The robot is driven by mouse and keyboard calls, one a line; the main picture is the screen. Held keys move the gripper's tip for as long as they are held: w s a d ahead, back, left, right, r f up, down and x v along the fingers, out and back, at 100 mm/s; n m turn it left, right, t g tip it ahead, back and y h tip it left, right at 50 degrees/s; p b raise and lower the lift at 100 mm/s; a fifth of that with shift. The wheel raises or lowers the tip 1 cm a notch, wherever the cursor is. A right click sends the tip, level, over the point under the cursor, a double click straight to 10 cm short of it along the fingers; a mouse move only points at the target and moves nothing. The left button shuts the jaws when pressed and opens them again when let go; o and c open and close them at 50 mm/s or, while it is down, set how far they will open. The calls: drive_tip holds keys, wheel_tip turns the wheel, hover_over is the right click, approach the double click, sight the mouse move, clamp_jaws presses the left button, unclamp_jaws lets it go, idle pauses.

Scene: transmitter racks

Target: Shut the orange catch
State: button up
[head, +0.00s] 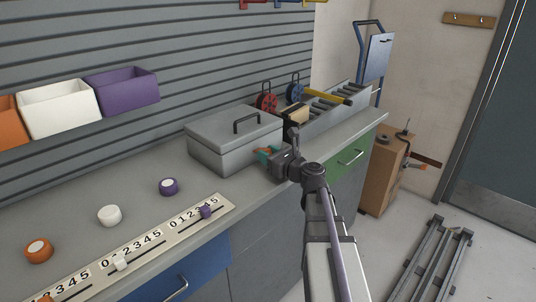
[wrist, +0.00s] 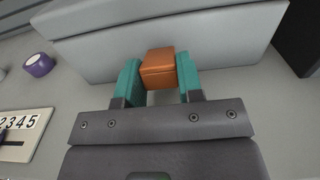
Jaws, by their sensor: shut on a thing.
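The orange catch (wrist: 158,68) is on the front of a grey lidded box (head: 222,146), which also shows in the wrist view (wrist: 90,57). My gripper (wrist: 160,76) has its teal fingers on either side of the catch and is shut on it. In the head view my gripper (head: 268,154) is at the box's front right, and only a small orange part of the catch (head: 262,150) shows there. The box's lid looks down, with a dark handle on top. The wrist view does not show clearly how the catch sits against the lid.
On the counter left of the box are a purple knob (head: 169,186), a white knob (head: 109,215), an orange knob (head: 39,250) and a numbered slider panel (head: 150,243). A red reel (head: 266,103) and a grey slotted rack (head: 322,108) stand behind the box.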

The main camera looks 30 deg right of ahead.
drive_tip(key=shift+w+r+g+h+p, duration=0.1)
drive_tip(key=shift+r+g+h+p, duration=0.2)
drive_tip(key=shift+r+g+p, duration=1.2)
drive_tip(key=g+p, duration=0.1)
drive_tip(key=p, duration=0.4)
drive_tip(key=shift+w+h+p, duration=0.2)
drive_tip(key=shift+h+p, duration=0.2)
drive_tip(key=g+p, duration=0.2)
drive_tip(key=p, duration=0.1)
drive_tip(key=g+h+p, duration=0.1)
drive_tip(key=shift+w+a+r+p, duration=0.2)
drive_tip(key=shift+w+r+p, duration=0.1)
drive_tip(key=shift+w, duration=0.1)
drive_tip(key=shift+w+a+g+h+p, duration=0.1)
drive_tip(key=shift+w+g+h+p, duration=0.2)
drive_tip(key=shift+g+p, duration=0.7)
